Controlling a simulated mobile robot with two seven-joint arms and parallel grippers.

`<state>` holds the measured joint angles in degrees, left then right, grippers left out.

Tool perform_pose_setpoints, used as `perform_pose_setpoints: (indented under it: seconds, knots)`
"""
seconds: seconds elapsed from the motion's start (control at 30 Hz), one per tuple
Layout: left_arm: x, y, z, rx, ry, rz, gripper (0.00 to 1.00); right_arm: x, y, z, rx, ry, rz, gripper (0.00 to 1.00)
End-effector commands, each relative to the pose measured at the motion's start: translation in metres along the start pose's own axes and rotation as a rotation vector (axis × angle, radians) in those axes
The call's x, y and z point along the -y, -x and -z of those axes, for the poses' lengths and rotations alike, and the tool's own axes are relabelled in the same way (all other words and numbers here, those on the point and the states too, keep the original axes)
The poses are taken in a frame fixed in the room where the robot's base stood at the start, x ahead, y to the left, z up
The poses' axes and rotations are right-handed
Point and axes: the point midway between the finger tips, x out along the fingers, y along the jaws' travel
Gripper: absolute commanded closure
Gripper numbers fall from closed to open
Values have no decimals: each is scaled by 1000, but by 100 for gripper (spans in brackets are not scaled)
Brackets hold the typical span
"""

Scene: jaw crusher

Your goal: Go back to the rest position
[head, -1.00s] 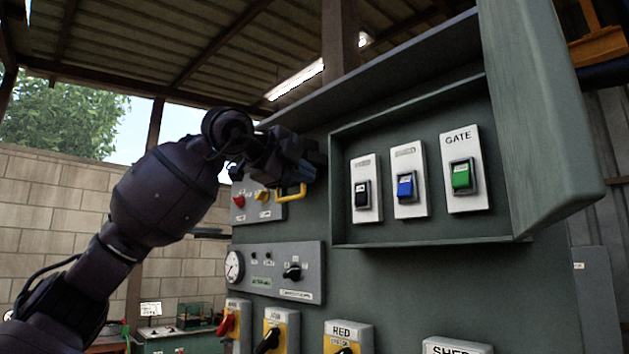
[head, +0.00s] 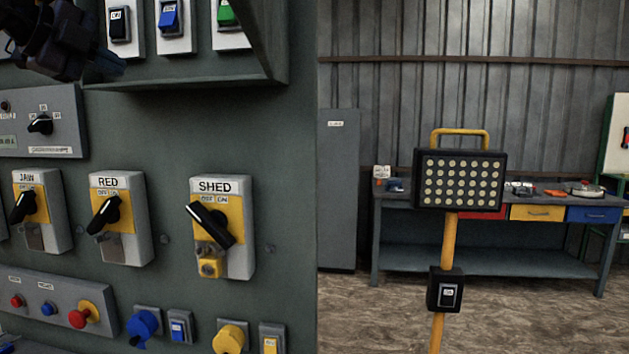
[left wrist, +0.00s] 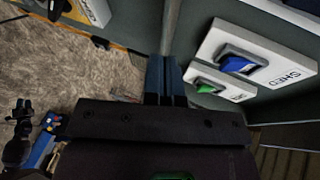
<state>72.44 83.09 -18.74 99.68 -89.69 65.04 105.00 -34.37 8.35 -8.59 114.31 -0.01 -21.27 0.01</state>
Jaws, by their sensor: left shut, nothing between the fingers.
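My left gripper (head: 112,68) is at the top left of the head view, in front of the grey control cabinet (head: 290,190) and just below the black rocker switch (head: 119,24). In the left wrist view its two blue fingers (left wrist: 165,78) are together with nothing between them. The blue rocker switch (head: 169,16) and the green rocker switch (head: 229,12) are right of it in the head view. Both also show in the left wrist view, the blue switch (left wrist: 240,64) and the green switch (left wrist: 208,88), apart from the fingers. My right gripper does not show.
Rotary switches marked JAW (head: 28,207), RED (head: 107,214) and SHED (head: 212,225) sit lower on the cabinet. A floodlight (head: 460,180) on a yellow post stands to the right. A workbench (head: 490,262) stands behind it. Open floor lies between cabinet and bench.

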Motion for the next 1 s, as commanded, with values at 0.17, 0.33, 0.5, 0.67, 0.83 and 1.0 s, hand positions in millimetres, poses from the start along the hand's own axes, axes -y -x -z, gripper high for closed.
perform_pose_setpoints:
  seconds: [0.17,0.33,0.5,0.67,0.83,1.0]
  knots:
    - [-72,-80,31,-270,9,-22,100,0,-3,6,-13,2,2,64]
    - [-137,-130,58,-478,79,22,100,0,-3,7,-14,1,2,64]
    - [-199,-162,79,-622,203,108,100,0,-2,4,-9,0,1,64]
    - [-254,-181,91,-687,351,206,100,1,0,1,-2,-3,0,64]
    - [-313,-194,97,-683,534,312,100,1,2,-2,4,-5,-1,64]
    - [-380,-199,98,-600,740,407,100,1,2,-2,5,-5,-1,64]
